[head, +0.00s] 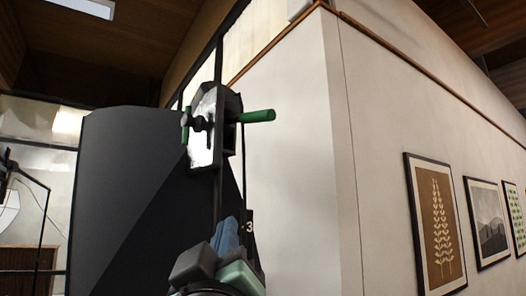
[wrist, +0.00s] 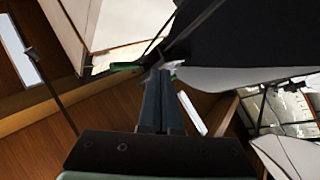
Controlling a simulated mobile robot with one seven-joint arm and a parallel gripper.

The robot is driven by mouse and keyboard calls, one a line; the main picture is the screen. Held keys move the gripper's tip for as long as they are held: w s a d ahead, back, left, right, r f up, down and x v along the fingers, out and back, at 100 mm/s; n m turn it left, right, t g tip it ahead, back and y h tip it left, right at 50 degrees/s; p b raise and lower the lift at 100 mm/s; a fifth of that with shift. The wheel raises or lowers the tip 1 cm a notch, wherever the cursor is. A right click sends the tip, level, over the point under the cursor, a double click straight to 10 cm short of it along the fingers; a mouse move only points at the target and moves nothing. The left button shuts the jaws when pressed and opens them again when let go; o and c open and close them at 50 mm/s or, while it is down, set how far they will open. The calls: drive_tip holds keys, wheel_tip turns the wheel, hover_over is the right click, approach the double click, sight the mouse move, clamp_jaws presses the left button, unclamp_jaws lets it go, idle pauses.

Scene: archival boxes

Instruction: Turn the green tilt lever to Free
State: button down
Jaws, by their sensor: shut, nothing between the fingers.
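A metal-faced plate unit (head: 205,140) stands on a dark pole. A green bar (head: 257,116) sticks out from its right side. A smaller green piece (head: 185,127) shows at its left edge, by a black knob. I cannot tell which green part is the tilt lever, and no Free mark is readable. My gripper (head: 228,228) is below the unit, apart from it, with its blue-grey fingers pointing up. In the wrist view the fingers (wrist: 159,76) are shut with nothing between them. Green bits (wrist: 125,66) show beyond the fingertips there.
A large dark panel (head: 125,180) stands left of and behind the unit. A white wall corner (head: 325,150) stands to the right, with framed pictures (head: 436,222) farther right. A figure 3 (head: 249,227) shows close beside my gripper.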

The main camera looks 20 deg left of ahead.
drive_tip(key=w+a+r+n+g+p, duration=0.1)
drive_tip(key=a+r+n+g+p, duration=0.1)
drive_tip(key=a+r+n+p, duration=0.4)
drive_tip(key=w+a+r+n+g+p, duration=0.2)
drive_tip(key=a+r+n+p, duration=0.4)
drive_tip(key=a+r, duration=0.7)
drive_tip(key=shift+w+g+h+p, duration=0.35)
drive_tip(key=shift+g+p, duration=0.45)
drive_tip(key=shift+p, duration=0.3)
drive_tip(key=shift+r, duration=0.2)
